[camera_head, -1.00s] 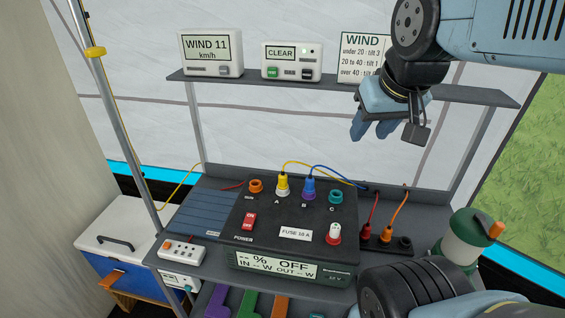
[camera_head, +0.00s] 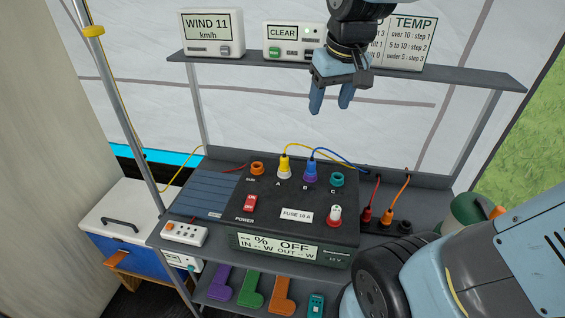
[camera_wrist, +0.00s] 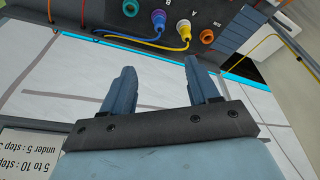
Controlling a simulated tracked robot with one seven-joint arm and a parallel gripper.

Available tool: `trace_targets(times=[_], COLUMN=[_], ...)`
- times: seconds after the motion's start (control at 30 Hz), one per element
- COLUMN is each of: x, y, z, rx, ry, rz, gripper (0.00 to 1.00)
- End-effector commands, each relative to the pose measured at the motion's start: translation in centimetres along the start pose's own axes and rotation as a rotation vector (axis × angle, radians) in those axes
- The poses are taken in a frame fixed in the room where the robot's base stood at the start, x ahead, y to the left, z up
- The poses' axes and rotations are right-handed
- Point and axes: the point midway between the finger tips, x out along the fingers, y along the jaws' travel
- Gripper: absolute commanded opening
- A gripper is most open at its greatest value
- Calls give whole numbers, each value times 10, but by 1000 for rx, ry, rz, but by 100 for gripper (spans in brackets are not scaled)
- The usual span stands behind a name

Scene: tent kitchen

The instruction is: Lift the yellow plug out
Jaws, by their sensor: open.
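The yellow plug (camera_head: 284,167) stands upright in socket A on the black power box (camera_head: 330,237), with a yellow cable running from its top to the right. In the wrist view the yellow plug (camera_wrist: 184,32) shows at the top, beyond my fingers. My gripper (camera_head: 330,108) is open and empty, above and to the right of the plug and apart from it. In the wrist view my gripper (camera_wrist: 160,80) shows both fingers spread with nothing between them.
A blue plug (camera_head: 310,169) with a blue cable sits just right of the yellow one. Empty orange (camera_head: 257,168) and teal (camera_head: 337,179) sockets flank them. A shelf (camera_head: 240,62) with display boxes runs behind. Red and orange plugs (camera_head: 386,217) stand at the right.

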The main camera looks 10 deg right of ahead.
Motion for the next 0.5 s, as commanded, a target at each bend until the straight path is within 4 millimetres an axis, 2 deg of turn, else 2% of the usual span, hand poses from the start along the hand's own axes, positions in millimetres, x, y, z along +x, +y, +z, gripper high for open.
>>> trace_targets(times=[0.2,0.5], x=[40,93], y=[-23,-54], z=[-39,-72], rx=[-92,-193], ry=[-117,-242], rz=[-23,-45], gripper=[60,60])
